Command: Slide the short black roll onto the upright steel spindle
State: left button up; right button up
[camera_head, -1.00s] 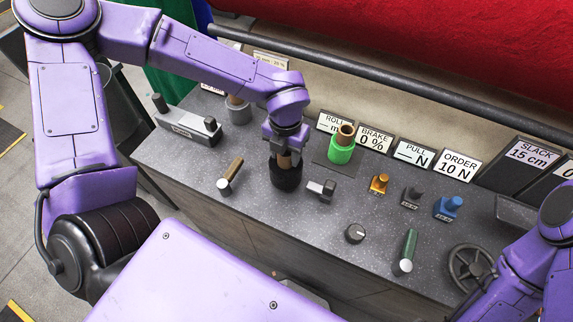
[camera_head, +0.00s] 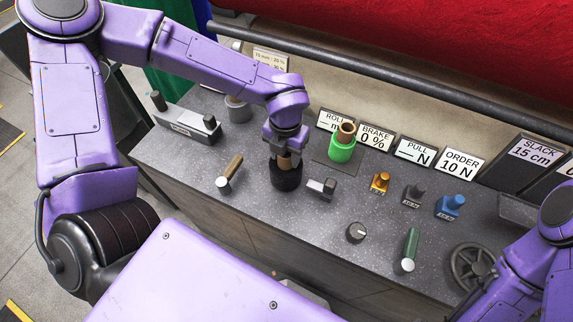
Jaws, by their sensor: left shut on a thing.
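I cannot tell whether the roll's lower end touches the counter. I cannot make out a bare upright steel spindle; anything inside or under the roll is hidden. My right arm shows at the lower right, but its gripper is out of view.
A green roll (camera_head: 341,150) stands on a dark square to the right; a grey roll (camera_head: 238,110) stands back left. A brown-handled tool (camera_head: 230,173), a small grey block (camera_head: 322,188), a knob (camera_head: 356,232) and a green-handled tool (camera_head: 410,250) lie around. Sign plates line the back.

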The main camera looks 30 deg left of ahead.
pick_arm(q)
jog(key=shift+f, duration=0.1)
jog(key=o, duration=1.3)
notch_tip(320, 180, up, 11)
jog(key=shift+f+b, duration=0.2)
jog(key=shift+b, duration=0.4)
